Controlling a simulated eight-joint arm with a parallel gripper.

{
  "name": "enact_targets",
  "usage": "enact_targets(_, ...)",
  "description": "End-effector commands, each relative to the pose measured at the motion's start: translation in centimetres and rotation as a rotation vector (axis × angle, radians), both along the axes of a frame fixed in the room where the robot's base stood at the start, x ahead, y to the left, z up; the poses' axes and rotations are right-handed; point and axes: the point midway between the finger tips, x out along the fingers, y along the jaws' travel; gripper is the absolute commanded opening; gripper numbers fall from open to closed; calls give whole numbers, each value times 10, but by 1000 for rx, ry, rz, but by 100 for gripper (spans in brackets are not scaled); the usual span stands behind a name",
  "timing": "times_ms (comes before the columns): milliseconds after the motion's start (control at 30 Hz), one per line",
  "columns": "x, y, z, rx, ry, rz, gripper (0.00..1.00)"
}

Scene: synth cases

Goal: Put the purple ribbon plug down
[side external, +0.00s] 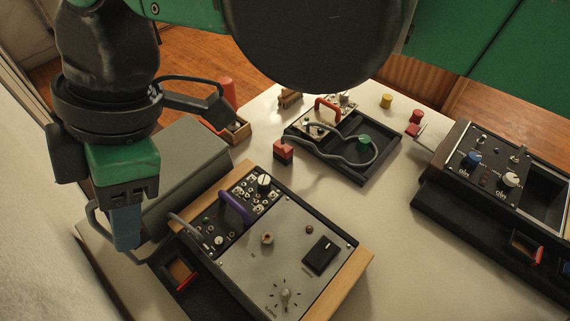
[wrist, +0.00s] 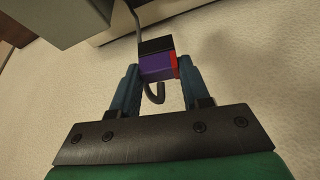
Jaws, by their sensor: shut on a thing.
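My gripper (wrist: 158,72) is shut on the purple ribbon plug (wrist: 157,66), a purple block with a black part above and a red strip on its right side. A grey cable runs up from it, and a hooked grey end shows below. In the side external view my gripper (side external: 126,228) points down at the left, beside the grey box and near the table's left edge. The plug is hidden there behind the blue fingers. A grey cable loops by the fingers. Whether the plug touches anything below cannot be told.
A wood-sided panel device (side external: 285,258) with knobs and a purple loop (side external: 234,208) stands right of my gripper. A grey box (side external: 182,172) is close behind. A black tray (side external: 380,148) with a grey cable and another device (side external: 490,165) lie farther right. Bare white tabletop (side external: 345,210) lies between.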

Motion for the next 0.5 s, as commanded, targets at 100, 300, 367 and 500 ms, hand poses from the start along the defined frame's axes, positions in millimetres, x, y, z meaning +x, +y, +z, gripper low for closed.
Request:
enact_targets(100, 0, 0, 0, 0, 0, 0, 0)
enact_targets(300, 13, -15, 6, -5, -3, 0, 0)
enact_targets(367, 23, -28, 12, -9, -7, 2, 0)
enact_targets(500, 49, -75, 28, -19, -13, 12, 0)
